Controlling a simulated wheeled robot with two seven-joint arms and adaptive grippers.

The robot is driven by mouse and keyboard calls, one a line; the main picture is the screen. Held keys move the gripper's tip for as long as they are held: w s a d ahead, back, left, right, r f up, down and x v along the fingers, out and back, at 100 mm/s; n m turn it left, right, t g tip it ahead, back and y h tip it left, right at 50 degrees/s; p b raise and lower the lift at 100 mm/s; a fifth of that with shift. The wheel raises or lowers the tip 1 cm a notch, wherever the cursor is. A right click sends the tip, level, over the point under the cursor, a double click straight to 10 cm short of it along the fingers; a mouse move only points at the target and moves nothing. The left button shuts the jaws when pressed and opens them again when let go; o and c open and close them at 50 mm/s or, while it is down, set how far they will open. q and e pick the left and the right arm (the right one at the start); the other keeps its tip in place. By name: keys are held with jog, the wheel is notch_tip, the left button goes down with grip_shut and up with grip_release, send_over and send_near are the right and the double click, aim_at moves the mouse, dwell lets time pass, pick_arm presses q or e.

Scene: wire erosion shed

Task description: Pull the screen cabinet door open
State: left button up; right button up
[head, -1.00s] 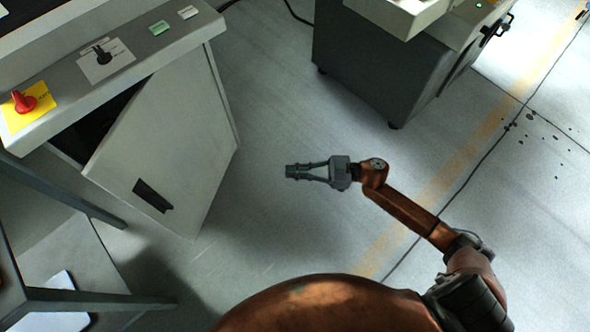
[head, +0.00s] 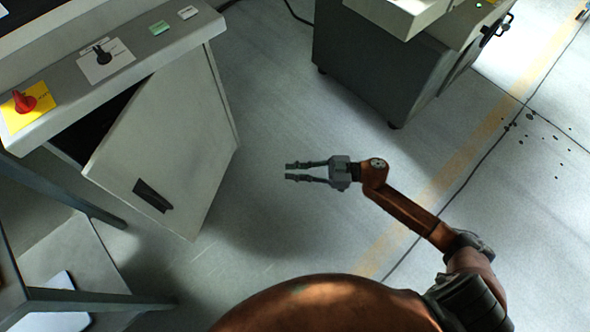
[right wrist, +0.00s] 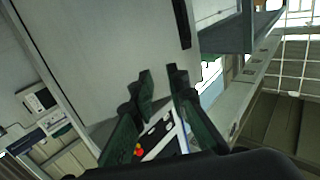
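The screen cabinet door (head: 168,140) is a pale grey panel standing ajar below the control panel, with a dark gap along its upper left edge. Its dark recessed handle (head: 153,196) sits near the lower left of the panel. My right gripper (head: 288,172) is open and empty, out to the right of the door and apart from it. In the right wrist view, the gripper fingers (right wrist: 160,92) are spread with nothing between them, and the pale door panel (right wrist: 110,50) shows beyond. My left gripper does not show.
The control panel (head: 130,50) above the door carries a red knob (head: 25,101) on a yellow plate. A grey metal frame table (head: 95,298) stands at lower left. A dark grey machine (head: 365,70) stands at upper right. The floor around my right gripper is clear.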

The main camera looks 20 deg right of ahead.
jog(key=v, duration=1.2)
jog(key=shift+c, duration=0.2)
